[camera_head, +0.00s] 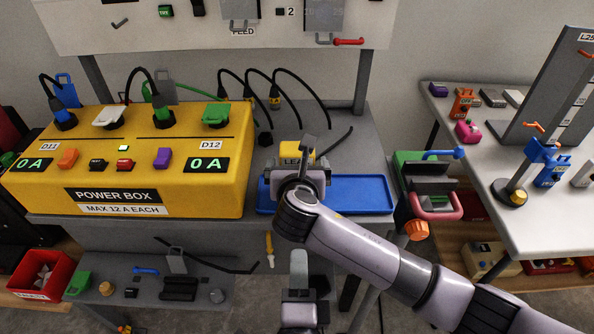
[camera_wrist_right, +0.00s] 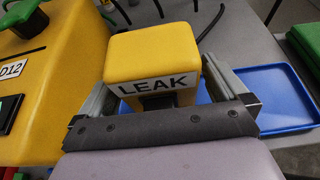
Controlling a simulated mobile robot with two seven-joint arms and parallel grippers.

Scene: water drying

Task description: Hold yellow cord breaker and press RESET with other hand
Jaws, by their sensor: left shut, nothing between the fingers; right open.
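The yellow cord breaker, a yellow block marked LEAK (camera_head: 290,150), stands at the left end of the blue tray (camera_head: 365,196). It fills the middle of the right wrist view (camera_wrist_right: 150,52). My right gripper (camera_head: 298,170) is open, with one finger on each side of the block; I cannot tell whether they touch it. In the right wrist view, the gripper (camera_wrist_right: 160,88) covers the block's lower front. I cannot make out a RESET label on the block. My left gripper (camera_head: 299,265) is shut and empty, below the bench's front edge.
A yellow power box (camera_head: 225,130) with several plugs and buttons stands left of the block. Black cords (camera_head: 310,88) hang behind it. A green-and-black device with a pink handle (camera_head: 436,205) stands right of the tray. A lower shelf (camera_head: 205,290) holds small parts.

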